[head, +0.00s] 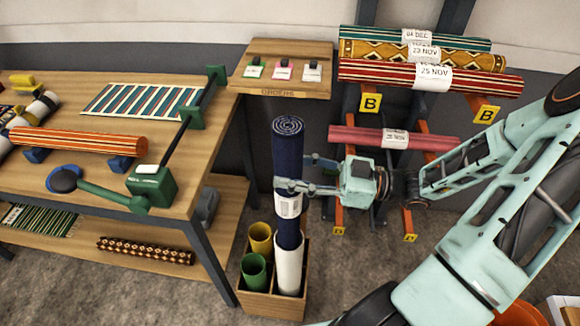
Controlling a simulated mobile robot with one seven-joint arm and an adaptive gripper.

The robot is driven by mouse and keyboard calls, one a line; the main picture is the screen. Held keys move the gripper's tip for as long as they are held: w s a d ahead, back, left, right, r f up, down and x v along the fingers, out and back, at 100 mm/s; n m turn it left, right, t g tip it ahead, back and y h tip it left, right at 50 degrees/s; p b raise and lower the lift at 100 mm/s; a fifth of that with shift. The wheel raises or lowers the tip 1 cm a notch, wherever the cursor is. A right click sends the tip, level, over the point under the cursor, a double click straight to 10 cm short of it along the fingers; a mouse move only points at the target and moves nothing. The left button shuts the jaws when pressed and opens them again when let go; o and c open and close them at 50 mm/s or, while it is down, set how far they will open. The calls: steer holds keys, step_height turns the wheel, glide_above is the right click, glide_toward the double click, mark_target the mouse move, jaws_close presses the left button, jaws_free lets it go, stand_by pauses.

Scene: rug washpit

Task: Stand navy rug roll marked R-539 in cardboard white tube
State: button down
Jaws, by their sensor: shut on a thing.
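The navy rug roll (288,155) stands upright, its spiral end up and a white label round its middle; the label's writing is too small to read. My gripper (294,174) is shut on the roll just above the label, reaching in from the right, one finger in front and the other partly hidden behind. The roll's lower end meets the mouth of the white cardboard tube (289,272) and seems to pass into it; how deep is hidden. The tube stands upright in the right part of a wooden crate (259,305).
A yellow tube (260,238) and a green tube (254,271) stand left of the white one. The workbench (70,100) is close on the left. A small shelf marked orders (281,92) is behind. A rack on the right holds several rolls, including a pink roll (355,136).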

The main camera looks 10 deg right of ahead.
steer(key=shift+f+b, duration=8.5)
steer(key=shift+f, duration=3.55)
steer(key=c, duration=1.1)
jaws_free()
steer(key=shift+f, duration=0.1)
steer(key=v, duration=1.2)
